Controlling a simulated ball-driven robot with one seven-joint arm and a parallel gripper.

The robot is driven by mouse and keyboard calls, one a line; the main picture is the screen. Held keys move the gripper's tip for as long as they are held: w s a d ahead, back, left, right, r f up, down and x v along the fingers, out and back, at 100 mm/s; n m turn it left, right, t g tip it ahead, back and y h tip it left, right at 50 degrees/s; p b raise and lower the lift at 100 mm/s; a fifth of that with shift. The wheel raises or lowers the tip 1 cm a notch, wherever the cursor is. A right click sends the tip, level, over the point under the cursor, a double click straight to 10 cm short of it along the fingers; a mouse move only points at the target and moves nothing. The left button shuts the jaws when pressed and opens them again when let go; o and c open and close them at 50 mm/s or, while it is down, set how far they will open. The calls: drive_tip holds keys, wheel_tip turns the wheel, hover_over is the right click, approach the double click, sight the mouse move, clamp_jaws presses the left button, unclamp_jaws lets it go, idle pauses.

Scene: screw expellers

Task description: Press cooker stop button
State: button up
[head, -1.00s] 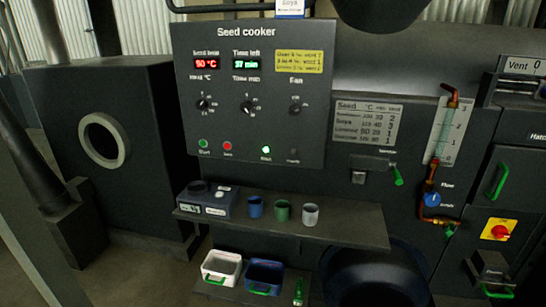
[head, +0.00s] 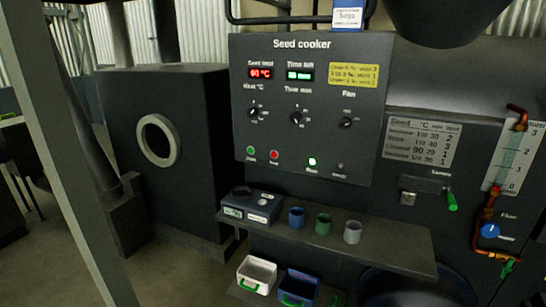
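The Seed cooker panel (head: 309,108) is a dark upright board in the middle of the head view. The red button (head: 274,154) is on its lower left, with a small label too blurred to read. A green button (head: 250,150) is just left of it. A lit green lamp (head: 312,161) and a dark round lamp (head: 340,165) are to the right. Red and green displays are lit at the top, and the row of knobs sits below them. My gripper is not in view, and nothing covers the red button.
A shelf (head: 395,246) juts out below the panel, with a dark box (head: 251,204) and three cups on it. A white bin (head: 257,275) and a blue bin (head: 298,287) are lower down. A grey post (head: 75,170) stands at left. A dark machine (head: 190,120) stands left of the panel.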

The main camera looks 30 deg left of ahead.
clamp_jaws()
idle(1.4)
